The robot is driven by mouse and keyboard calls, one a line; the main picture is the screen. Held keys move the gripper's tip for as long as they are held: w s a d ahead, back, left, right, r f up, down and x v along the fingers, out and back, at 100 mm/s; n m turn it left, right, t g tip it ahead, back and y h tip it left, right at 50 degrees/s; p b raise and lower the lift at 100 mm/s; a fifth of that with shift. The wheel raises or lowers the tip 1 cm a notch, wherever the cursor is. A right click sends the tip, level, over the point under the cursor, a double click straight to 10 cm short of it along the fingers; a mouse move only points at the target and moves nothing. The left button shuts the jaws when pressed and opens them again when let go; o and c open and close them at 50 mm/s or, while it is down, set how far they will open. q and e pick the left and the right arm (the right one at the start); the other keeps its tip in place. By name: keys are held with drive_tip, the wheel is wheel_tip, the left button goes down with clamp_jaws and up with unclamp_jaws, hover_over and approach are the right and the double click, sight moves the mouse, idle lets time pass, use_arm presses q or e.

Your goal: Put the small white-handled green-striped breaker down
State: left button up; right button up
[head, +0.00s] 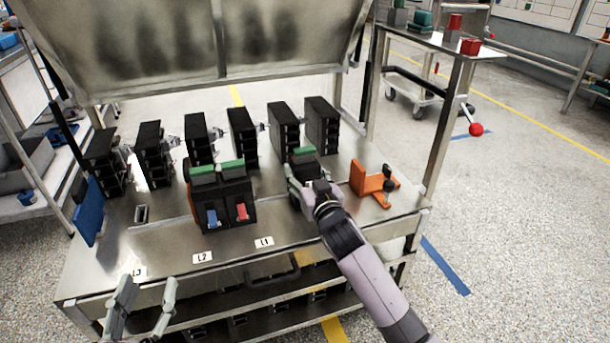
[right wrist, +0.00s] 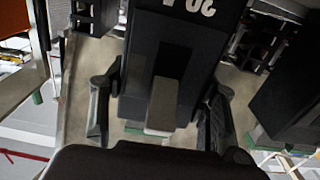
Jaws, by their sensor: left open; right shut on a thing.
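The white-handled breaker is a black block with a green stripe (head: 303,152) on top. My right gripper (head: 308,186) is shut on it at the right of the metal bench, largely hiding it in the head view. In the right wrist view its black body (right wrist: 172,50) carries white lettering, and its pale handle (right wrist: 162,103) sits between my two fingers (right wrist: 158,115). I cannot tell whether its base touches the bench. My left gripper (head: 140,308) is open and empty at the front left edge.
Blue-handled (head: 208,205) and red-handled (head: 239,200) green-striped breakers stand side by side left of my right gripper. Several tall black units line the back, one nearest being (head: 321,125). An orange bracket (head: 360,178) stands at right. The bench strip (head: 165,245) near labels L1 to L3 is bare.

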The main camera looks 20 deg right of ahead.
use_arm(q)
drive_tip(key=shift+r, duration=0.1)
use_arm(e)
drive_tip(key=o, duration=1.7)
drive_tip(key=shift+c, duration=0.2)
use_arm(q)
drive_tip(key=shift+r, duration=0.1)
use_arm(e)
drive_tip(key=shift+s, duration=0.15)
use_arm(q)
drive_tip(key=s+a+f+g+y+p, duration=0.1)
drive_tip(key=s+f+g, duration=0.1)
drive_tip(key=f, duration=0.3)
drive_tip(key=s+a+f+g+y+p, duration=0.1)
drive_tip(key=s+f+g, duration=0.1)
drive_tip(key=f+g, duration=0.2)
wheel_tip(320, 180, down, 2)
drive_tip(key=shift+a+g, duration=0.3)
use_arm(e)
drive_tip(key=s+a+f+n+g, duration=0.1)
drive_tip(key=s+a+f+g, duration=0.1)
drive_tip(key=s, duration=1.2)
drive_tip(key=s+a+f+n+g+y, duration=0.1)
drive_tip(key=s+f+g, duration=0.3)
drive_tip(key=s, duration=1.1)
wheel_tip(320, 180, down, 3)
drive_tip(key=shift+a+f+g+y, duration=0.1)
drive_tip(key=shift+a+g+y, duration=0.2)
drive_tip(key=shift+a, duration=0.05)
